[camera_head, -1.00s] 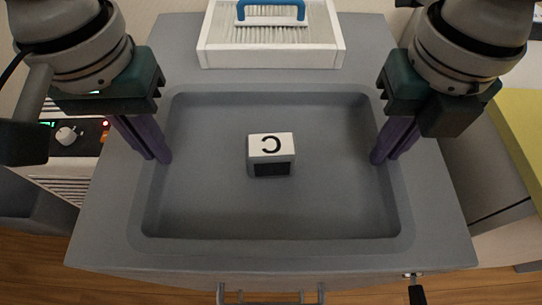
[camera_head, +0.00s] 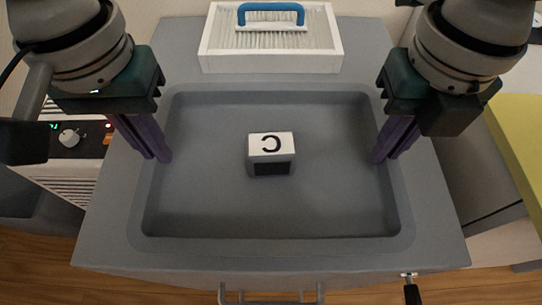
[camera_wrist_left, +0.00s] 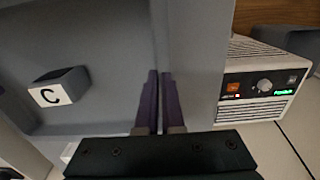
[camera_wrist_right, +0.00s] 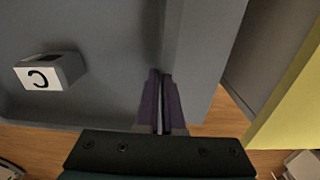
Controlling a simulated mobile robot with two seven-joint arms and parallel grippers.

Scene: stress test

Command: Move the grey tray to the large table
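The grey tray (camera_head: 270,244) is a shallow rectangular tray over the grey cabinet top. A small block (camera_head: 271,146) with a white top marked C sits inside it near the middle. My left gripper (camera_head: 160,158) is shut on the tray's left wall; the left wrist view shows its purple fingers (camera_wrist_left: 160,102) together at the wall. My right gripper (camera_head: 380,158) is shut on the right wall, as the right wrist view (camera_wrist_right: 161,102) also shows. The tray looks level and seems slightly above the cabinet. The large table cannot be identified for sure.
A white box (camera_head: 270,64) with a blue handle stands behind the tray on the cabinet top (camera_head: 110,235). A device with a knob and lit display (camera_wrist_left: 262,85) is at the left. A yellow surface (camera_head: 522,130) is at the right. Wooden floor (camera_head: 40,270) shows in front.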

